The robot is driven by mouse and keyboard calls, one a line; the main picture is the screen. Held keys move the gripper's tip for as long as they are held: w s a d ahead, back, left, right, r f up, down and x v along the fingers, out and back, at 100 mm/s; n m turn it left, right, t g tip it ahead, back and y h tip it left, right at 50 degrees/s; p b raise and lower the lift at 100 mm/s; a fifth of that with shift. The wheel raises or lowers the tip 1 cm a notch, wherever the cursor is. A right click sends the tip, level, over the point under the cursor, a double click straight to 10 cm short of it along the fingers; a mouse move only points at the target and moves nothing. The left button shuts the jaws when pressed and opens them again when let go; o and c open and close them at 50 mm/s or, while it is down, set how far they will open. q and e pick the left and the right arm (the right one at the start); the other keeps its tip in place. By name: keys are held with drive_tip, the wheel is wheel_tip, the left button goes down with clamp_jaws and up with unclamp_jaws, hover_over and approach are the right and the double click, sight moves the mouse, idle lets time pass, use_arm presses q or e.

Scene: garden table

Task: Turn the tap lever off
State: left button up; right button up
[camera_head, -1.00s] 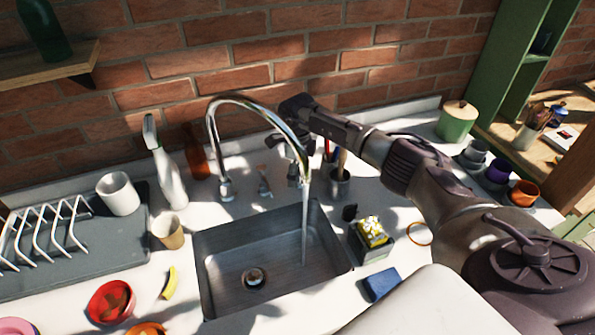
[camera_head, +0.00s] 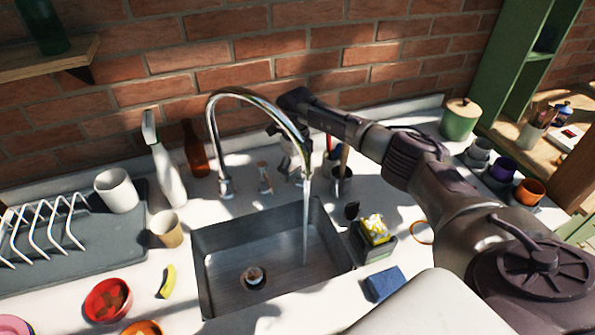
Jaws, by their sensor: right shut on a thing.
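The chrome tap (camera_head: 213,135) arches over the sink, and a stream of water (camera_head: 305,225) runs from its spout into the grey basin (camera_head: 225,250). A small tap lever on a post (camera_head: 265,182) stands right of the spout's base. Another post (camera_head: 295,175) stands behind the spout's end. My right gripper (camera_head: 284,148) reaches in from the right behind the spout, pointing down at this second post. It is shut on the lever there, though the spout and the gripper hide most of the contact. My left gripper is not in view.
A spray bottle (camera_head: 165,170), an amber bottle (camera_head: 196,150) and a paper cup (camera_head: 166,229) stand left of the tap. A utensil cup (camera_head: 340,182) stands close right of the gripper. A sponge caddy (camera_head: 378,248) and blue sponge (camera_head: 384,284) lie right of the basin.

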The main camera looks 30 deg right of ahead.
drive_tip(key=m, duration=0.2)
drive_tip(key=w+m+b, duration=0.1)
drive_tip(key=m, duration=0.2)
drive_tip(key=shift+r+m, duration=0.1)
drive_tip(key=shift+m, duration=0.2)
drive_tip(key=shift+w, duration=0.1)
idle(0.3)
drive_tip(key=o, duration=0.9)
wheel_tip(320, 180, up, 12)
idle(0.4)
